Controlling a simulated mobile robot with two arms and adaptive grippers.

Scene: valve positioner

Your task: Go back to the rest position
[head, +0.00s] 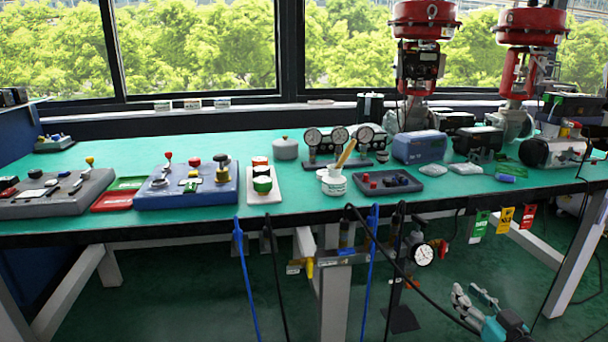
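My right gripper (465,289) shows at the lower right, below the front edge of the workbench (330,217). Its two grey fingers point up and left and stand apart, with nothing between them. It is clear of the bench and touches nothing that I can see. My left gripper is not in the head view.
The bench holds a blue control box (187,197), a grey control box (55,203), a white jar (334,184), gauges (340,137) and red valve actuators (424,18). Below its front edge hang blue hoses (246,280), a round gauge (423,255) and coloured tags (504,219).

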